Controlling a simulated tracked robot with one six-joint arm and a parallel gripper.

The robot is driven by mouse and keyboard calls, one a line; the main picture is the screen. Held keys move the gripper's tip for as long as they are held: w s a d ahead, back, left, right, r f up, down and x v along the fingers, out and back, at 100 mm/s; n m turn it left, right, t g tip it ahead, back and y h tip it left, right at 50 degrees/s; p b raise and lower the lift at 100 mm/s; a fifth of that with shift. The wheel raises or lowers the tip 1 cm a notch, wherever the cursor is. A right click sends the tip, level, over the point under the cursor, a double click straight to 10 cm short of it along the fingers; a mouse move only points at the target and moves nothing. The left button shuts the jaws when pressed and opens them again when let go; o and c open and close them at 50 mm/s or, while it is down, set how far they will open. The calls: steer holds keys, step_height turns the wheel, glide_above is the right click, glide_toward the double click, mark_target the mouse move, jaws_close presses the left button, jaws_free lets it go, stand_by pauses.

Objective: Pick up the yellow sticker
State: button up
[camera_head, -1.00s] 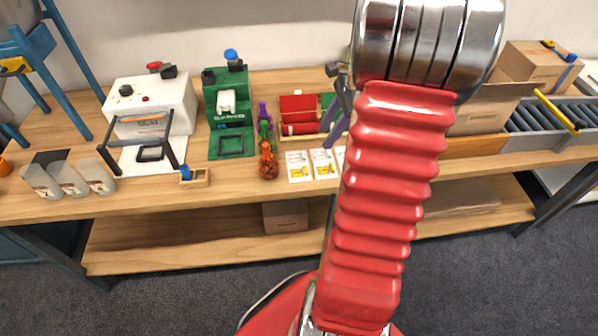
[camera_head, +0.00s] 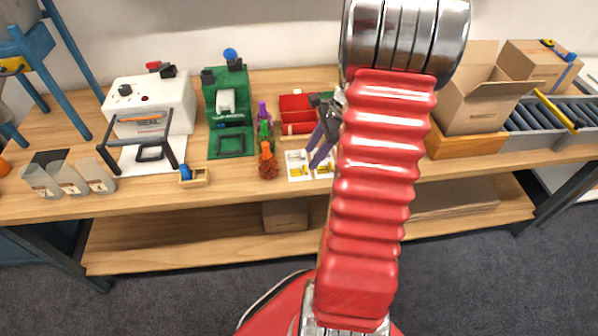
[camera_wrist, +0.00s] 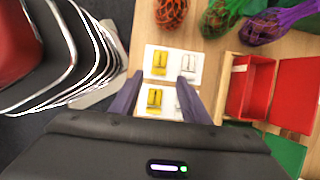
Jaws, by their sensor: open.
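White sticker cards lie near the front of the wooden bench, left of my red arm. In the wrist view, one card carries a yellow sticker (camera_wrist: 158,63), and a nearer card carries another yellow sticker (camera_wrist: 154,99). Paler printed patches sit beside them. In the head view, a yellow sticker (camera_head: 298,170) shows on the left card, and the card to its right is partly covered by my fingers. My gripper (camera_head: 313,160) is open and empty. Its purple fingers (camera_wrist: 156,86) straddle the cards in the wrist view; their exact height is unclear.
Orange, green and purple net bags (camera_head: 268,162) stand just left of the cards. A red open box (camera_head: 297,108) lies behind them. A green device (camera_head: 228,105) and a white sealer (camera_head: 150,105) stand further left. Cardboard boxes (camera_head: 474,105) are at right.

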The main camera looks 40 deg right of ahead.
mark_target(302, 171)
steer(key=shift+f, duration=0.1)
steer(key=shift+x, duration=2.55)
steer(key=shift+a, duration=0.15)
steer(key=shift+c, duration=0.4)
jaws_close()
